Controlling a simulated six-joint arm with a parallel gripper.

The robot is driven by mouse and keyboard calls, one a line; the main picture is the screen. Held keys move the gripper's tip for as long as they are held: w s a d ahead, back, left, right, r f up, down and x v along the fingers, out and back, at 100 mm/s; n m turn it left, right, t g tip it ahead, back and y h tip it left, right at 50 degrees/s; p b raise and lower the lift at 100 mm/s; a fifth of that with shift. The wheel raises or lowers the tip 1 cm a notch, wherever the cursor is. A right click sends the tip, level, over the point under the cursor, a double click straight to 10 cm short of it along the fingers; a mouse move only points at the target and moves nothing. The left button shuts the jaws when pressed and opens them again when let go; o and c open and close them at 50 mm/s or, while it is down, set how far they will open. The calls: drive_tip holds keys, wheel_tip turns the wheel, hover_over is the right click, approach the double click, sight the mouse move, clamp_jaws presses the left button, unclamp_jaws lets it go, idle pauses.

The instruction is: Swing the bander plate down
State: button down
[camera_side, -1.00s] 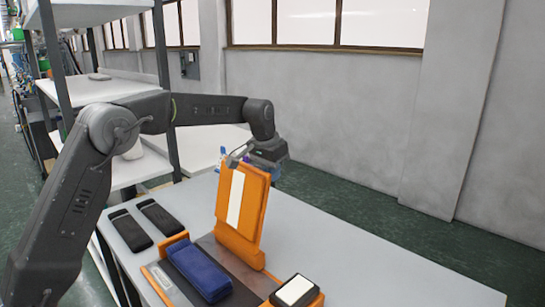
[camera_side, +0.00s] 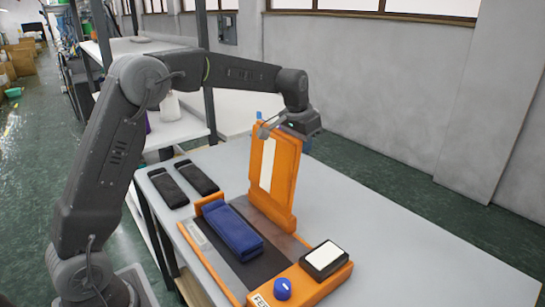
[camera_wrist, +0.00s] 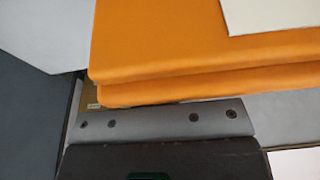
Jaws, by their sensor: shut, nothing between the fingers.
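The bander plate (camera_side: 281,180) is an orange slab with a pale strip down its face. It stands nearly upright on its orange hinge block at the back of the bander base. My gripper (camera_side: 266,129) is shut and empty at the plate's top edge; whether it touches is unclear. In the wrist view the plate (camera_wrist: 170,45) fills the upper part, close to the camera. A folded blue knit piece (camera_side: 232,230) lies on the dark bed (camera_side: 262,267) in front of the plate. The fingertips are not clear in the wrist view.
Two black folded pieces (camera_side: 168,187) (camera_side: 196,177) lie on the grey table (camera_side: 400,225) at left. The orange base front (camera_side: 312,288) carries a blue knob (camera_side: 282,289) and a dark block with a white top (camera_side: 325,257). The table's right side is clear.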

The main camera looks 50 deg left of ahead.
sight(286, 145)
drive_tip(key=shift+s+f, duration=0.2)
drive_tip(key=shift+s, duration=0.7)
drive_tip(key=shift+s+f, duration=0.15)
drive_tip(key=shift+s, duration=2.4)
drive_tip(key=shift+w+r, duration=0.15)
drive_tip(key=shift+r, duration=3.6)
drive_tip(key=s+d+r+t, duration=0.15)
drive_tip(key=s+d, duration=0.35)
drive_tip(key=s, duration=0.8)
drive_tip(key=s+d+f, duration=0.1)
drive_tip(key=s+f, duration=0.2)
drive_tip(key=s, duration=0.3)
drive_tip(key=s+d+f+t, duration=0.1)
drive_tip(key=s+d+f, duration=0.1)
drive_tip(key=s, duration=0.5)
drive_tip(key=shift+s+f, duration=0.3)
drive_tip(key=shift+f, duration=0.15)
